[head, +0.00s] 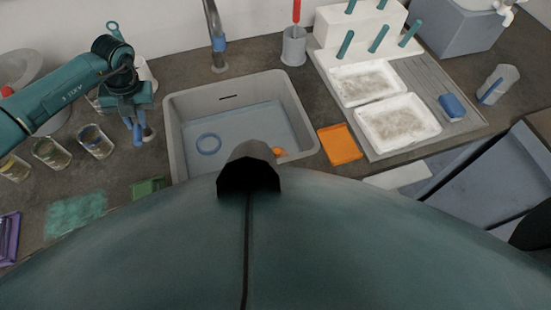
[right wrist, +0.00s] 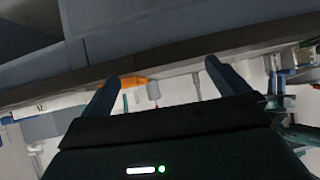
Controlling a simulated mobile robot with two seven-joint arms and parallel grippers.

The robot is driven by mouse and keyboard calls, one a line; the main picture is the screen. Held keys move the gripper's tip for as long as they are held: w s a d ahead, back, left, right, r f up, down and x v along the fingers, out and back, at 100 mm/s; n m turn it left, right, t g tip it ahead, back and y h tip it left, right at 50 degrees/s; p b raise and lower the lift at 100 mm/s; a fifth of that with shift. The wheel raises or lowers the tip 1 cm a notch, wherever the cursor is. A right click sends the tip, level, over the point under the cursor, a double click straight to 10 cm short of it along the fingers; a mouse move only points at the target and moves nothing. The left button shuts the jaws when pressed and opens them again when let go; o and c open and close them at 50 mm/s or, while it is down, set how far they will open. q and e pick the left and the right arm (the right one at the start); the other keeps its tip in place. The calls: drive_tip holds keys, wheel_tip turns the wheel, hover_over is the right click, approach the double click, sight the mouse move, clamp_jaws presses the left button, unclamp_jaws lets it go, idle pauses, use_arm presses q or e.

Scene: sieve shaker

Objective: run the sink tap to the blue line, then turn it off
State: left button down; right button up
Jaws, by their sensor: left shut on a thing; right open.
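The grey sink (head: 183,108) is in the middle of the head view. Its inside is bluish low down; I cannot clearly tell water from basin, nor make out a separate blue line. A blue ring (head: 208,144) and a small orange thing (head: 279,152) are in it. The grey tap (head: 214,30) with a blue band rises behind the sink; no stream shows under it. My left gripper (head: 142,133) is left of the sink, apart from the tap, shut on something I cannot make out. My right gripper (right wrist: 162,70) is open and empty in the right wrist view.
Several jars (head: 96,141) stand at the left, near a teal cloth (head: 77,214). An orange tray (head: 340,145), white trays (head: 398,122) and a peg rack (head: 330,30) are right of the sink. A grey cup (head: 293,46) stands behind it.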

use_arm(q)
drive_tip(key=c, duration=1.3)
unclamp_jaws()
drive_tip(key=shift+a+r, duration=0.1)
drive_tip(key=shift+a, duration=0.15)
drive_tip(key=shift+c, duration=0.2)
drive_tip(key=shift+o, duration=0.5)
drive_tip(key=shift+d, duration=0.15)
drive_tip(key=shift+w+d+r, duration=0.1)
drive_tip(key=shift+r, duration=0.1)
wheel_tip(320, 180, up, 12)
drive_tip(key=d+b, duration=0.2)
drive_tip(key=shift+w+d+r, duration=0.15)
drive_tip(key=shift+r, duration=0.1)
use_arm(e)
wheel_tip(320, 180, down, 3)
drive_tip(key=shift+s+d+f, duration=0.1)
drive_tip(key=shift+d, duration=0.05)
